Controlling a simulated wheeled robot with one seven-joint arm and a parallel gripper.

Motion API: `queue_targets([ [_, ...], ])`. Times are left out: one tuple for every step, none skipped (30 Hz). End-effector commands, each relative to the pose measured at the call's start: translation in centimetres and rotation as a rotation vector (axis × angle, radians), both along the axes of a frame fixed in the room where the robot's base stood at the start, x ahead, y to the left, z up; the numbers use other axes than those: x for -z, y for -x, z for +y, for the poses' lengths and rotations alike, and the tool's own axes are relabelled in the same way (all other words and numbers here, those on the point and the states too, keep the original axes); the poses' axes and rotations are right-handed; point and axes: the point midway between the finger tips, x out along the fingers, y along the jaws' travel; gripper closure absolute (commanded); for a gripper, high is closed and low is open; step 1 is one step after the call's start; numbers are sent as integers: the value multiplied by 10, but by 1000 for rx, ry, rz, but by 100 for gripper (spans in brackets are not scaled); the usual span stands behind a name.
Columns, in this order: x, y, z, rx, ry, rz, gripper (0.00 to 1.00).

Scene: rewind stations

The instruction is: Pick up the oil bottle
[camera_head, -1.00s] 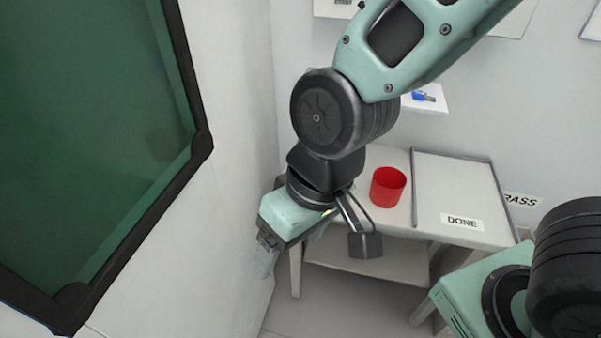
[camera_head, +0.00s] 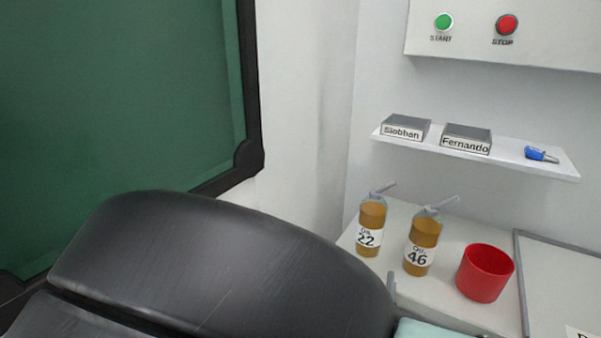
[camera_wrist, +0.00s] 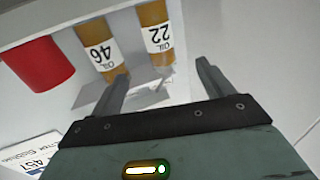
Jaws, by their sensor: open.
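Two amber oil bottles with spouts stand upright side by side on the white table (camera_head: 448,296) in the head view. The left oil bottle (camera_head: 372,217) is labelled 22 and the right oil bottle (camera_head: 423,235) is labelled 46. In the wrist view they appear upside down: bottle 46 (camera_wrist: 97,46) at upper left and bottle 22 (camera_wrist: 156,32) at upper middle. My gripper (camera_wrist: 162,70) is open and empty, its fingers pointing towards the bottles, apart from them. In the head view my arm mostly hides the gripper.
A red cup (camera_head: 485,273) stands right of bottle 46, beside a grey-rimmed tray (camera_head: 560,290). A shelf (camera_head: 500,158) above holds two name blocks and a blue item (camera_head: 541,154). START and STOP buttons are on the wall. A green-panelled frame (camera_head: 252,140) stands at left.

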Motion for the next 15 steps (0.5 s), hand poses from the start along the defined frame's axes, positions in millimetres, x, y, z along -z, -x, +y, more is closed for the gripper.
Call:
queue_targets([
  [-1,-9,-5,5,2,0,20],
  [-1,-15,-8,6,2,1,20],
  [-2,-23,-11,5,2,0,20],
  [-1,-29,-13,5,1,2,20],
  [-1,-35,-16,5,2,2,20],
  [-1,-43,-18,4,2,2,20],
  [-1,-49,-20,5,1,2,20],
  [-1,-55,-23,5,1,3,20],
  [-1,-62,-26,5,2,4,20],
  [-1,-68,-27,4,2,4,20],
  [-1,-73,-30,5,1,3,20],
  [-1,-80,-32,3,1,5,20],
  [-1,-84,-34,4,0,5,20],
  [0,-88,-35,3,0,4,20],
  [0,-92,-37,3,0,4,20],
])
